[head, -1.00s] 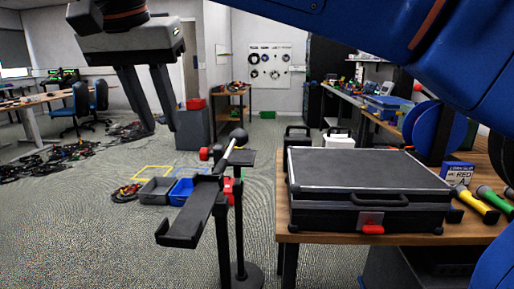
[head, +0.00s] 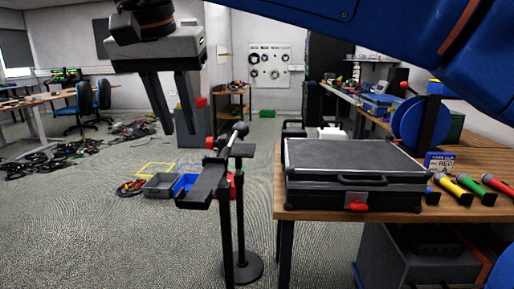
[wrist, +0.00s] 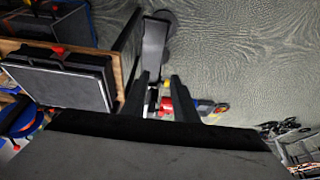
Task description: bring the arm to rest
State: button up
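My gripper (head: 180,132) hangs at the upper left in the head view, its two dark fingers pointing down. The fingers are apart with nothing between them, so it is open and empty. It hangs in the air, in the picture just above and left of a black stand with a flat tray (head: 203,186). My blue arm (head: 400,22) crosses the top right of the head view. In the wrist view my gripper's fingers (wrist: 158,103) show apart, with the stand's parts and the floor beyond them.
A closed black case (head: 350,160) lies on a wooden table (head: 460,212) at the right. Microphones with coloured bodies (head: 470,189) lie beside it. Grey and blue bins (head: 163,184) stand on the floor behind the stand. Loose cables (head: 45,160) lie at the far left. The left foreground floor is clear.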

jog(key=w+d+f, duration=0.2)
jog(key=d+f, duration=0.5)
jog(key=d, duration=0.6)
jog(key=w+d+f, duration=0.2)
jog(key=d+f, duration=0.6)
jog(key=d, duration=0.6)
jog(key=s+d+f, duration=0.5)
jog(key=d+f, duration=0.3)
jog(key=f, duration=0.2)
jog(key=s+d+f, duration=0.6)
jog(key=d+f, duration=0.1)
jog(key=f, duration=0.4)
jog(key=shift+s+d+f+n, duration=0.3)
jog(key=shift+d, duration=0.05)
